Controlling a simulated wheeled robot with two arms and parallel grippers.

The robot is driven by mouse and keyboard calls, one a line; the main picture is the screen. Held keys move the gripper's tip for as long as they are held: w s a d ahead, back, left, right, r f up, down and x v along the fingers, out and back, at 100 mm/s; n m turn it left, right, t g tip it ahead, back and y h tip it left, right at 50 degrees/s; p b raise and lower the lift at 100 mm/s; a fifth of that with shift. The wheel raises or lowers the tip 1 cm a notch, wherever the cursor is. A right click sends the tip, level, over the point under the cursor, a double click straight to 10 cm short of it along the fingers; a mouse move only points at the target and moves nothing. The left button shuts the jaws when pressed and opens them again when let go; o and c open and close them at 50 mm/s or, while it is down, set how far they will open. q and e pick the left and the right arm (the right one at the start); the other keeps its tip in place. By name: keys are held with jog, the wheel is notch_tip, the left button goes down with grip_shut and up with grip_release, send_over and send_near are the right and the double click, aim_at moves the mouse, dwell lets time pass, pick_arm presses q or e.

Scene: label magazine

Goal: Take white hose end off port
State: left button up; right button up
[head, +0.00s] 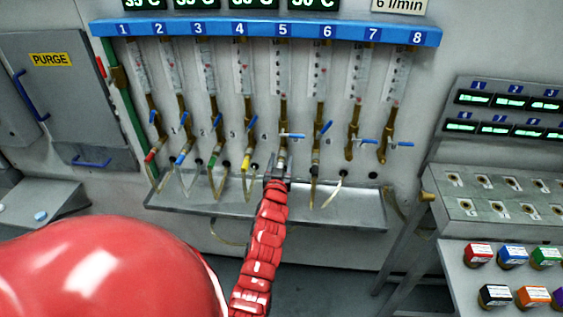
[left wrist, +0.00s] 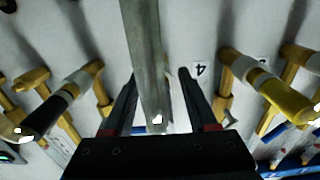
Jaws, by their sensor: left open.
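The white hose end (head: 281,159) is at the bottom of port 5 (head: 283,118), below a valve with a blue lever. It is partly hidden by my gripper in the head view. My left gripper (head: 277,174) is just below port 5, at the end of my red arm. In the left wrist view, a long grey-white piece, seemingly the white hose end (left wrist: 146,60), runs between the two open fingers of the left gripper (left wrist: 158,98). A gap shows on each side of it. My right gripper is not in view.
The yellow hose end (left wrist: 275,88) is on port 4 and the black hose end (left wrist: 48,112) on port 6, close on either side. A metal tray (head: 362,212) lies below, with a pale hose (head: 333,191) in it.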

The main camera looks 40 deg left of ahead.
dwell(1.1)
pick_arm(q)
grip_shut()
jog(key=shift+s+d+b, duration=0.1)
jog(key=shift+s+b, duration=0.05)
jog(key=shift+b, duration=0.15)
jog(key=shift+s+d+f, duration=0.15)
jog(key=shift+s, duration=0.1)
jog(key=shift+v, duration=2.6)
jog(key=shift+w, duration=0.1)
